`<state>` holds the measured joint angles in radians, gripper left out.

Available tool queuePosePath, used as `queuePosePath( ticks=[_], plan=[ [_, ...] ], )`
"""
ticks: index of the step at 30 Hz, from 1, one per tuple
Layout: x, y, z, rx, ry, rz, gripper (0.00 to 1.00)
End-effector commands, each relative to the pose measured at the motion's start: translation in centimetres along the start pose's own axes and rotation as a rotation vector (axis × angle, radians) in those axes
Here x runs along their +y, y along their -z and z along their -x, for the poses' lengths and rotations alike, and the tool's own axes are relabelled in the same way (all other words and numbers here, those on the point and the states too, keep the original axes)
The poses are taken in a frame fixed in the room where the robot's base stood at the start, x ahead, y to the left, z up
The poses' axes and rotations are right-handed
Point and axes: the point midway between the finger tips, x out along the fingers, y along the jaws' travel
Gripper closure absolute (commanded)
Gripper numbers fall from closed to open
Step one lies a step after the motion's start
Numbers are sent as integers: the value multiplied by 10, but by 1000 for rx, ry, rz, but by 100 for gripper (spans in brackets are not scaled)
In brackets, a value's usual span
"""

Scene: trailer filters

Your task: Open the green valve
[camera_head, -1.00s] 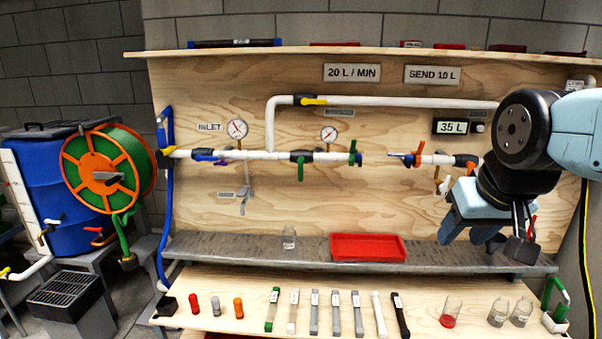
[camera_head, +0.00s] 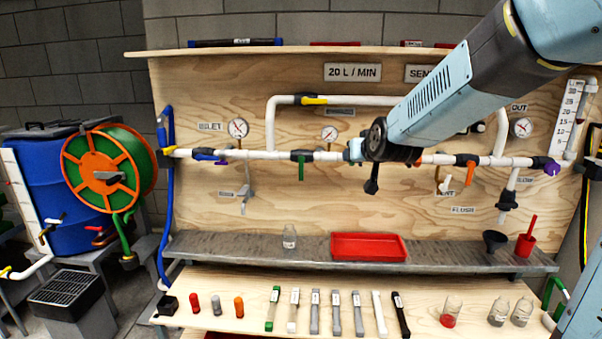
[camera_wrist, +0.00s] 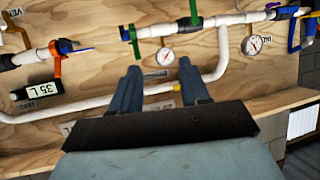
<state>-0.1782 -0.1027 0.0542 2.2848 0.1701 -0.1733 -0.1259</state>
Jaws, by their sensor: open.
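In the wrist view, where the panel appears upside down, the green handle (camera_wrist: 194,12) is at the top edge, partly cut off. My gripper (camera_wrist: 159,66) is open and empty, its two blue fingers pointing at the panel. The fingers are apart from the valve handle, below it in the wrist view. In the head view my arm largely hides the gripper, which is to the right of the valve.
Gauges (camera_head: 329,134) and a yellow-handled upper pipe (camera_head: 355,101) surround the valve. A green fitting (camera_wrist: 131,37) ends the pipe, with an orange handle (camera_wrist: 56,59) beyond the gap. A metal shelf (camera_head: 215,249) below holds a red tray (camera_head: 368,258) and a glass jar (camera_head: 289,238).

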Motion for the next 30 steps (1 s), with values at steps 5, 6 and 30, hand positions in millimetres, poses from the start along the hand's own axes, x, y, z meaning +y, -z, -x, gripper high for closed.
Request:
queuePosePath(
  ticks=[5,6,30],
  plan=[
    [-23,8,-61,128,9,5,54],
    [-28,10,-73,158,8,3,54],
    [-114,-76,-236,714,-156,1,54]
  ],
)
